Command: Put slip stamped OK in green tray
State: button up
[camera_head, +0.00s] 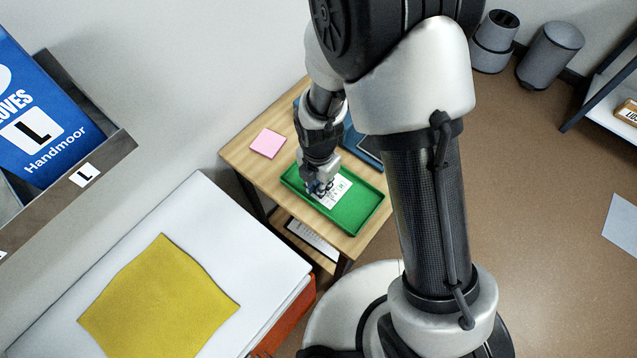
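The green tray (361,211) lies on a small wooden table in the middle of the view. A white slip (338,187) with dark print and a small green mark shows within the tray's outline; the mark is too small to read. My gripper (318,190) points down over the tray's left part, at the slip's left edge. The fingers cover that edge, so I cannot tell whether they grip the slip or whether it rests on the tray floor. The finger opening is too small to make out.
The wooden table (243,150) also holds a pink note pad (268,143) and a dark blue item (350,139) behind my arm. A white surface with a yellow cloth (160,305) stands at the lower left. Grey bins (550,55) stand on the floor at the upper right.

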jog(key=o, duration=0.3)
jog(key=shift+o, duration=0.2)
notch_tip(320, 180, up, 12)
jog(key=p, duration=0.4)
jog(key=shift+r, duration=0.25)
jog(key=s+d+r+m+t, duration=0.1)
jog(key=s+d+r+m, duration=0.1)
jog(key=d+r+m, duration=0.45)
jog(key=s+d+r+m+t, duration=0.2)
jog(key=d+r+m, duration=0.1)
jog(key=r+m, duration=0.6)
jog(key=s+d+r+m+t, duration=0.1)
jog(key=s+d+r+m, duration=0.4)
jog(key=m, duration=0.8)
jog(key=s+r, duration=0.2)
jog(key=s, duration=0.2)
jog(key=shift+s+d+t, duration=0.25)
jog(key=shift+s+t, duration=0.05)
jog(key=shift+s, duration=0.05)
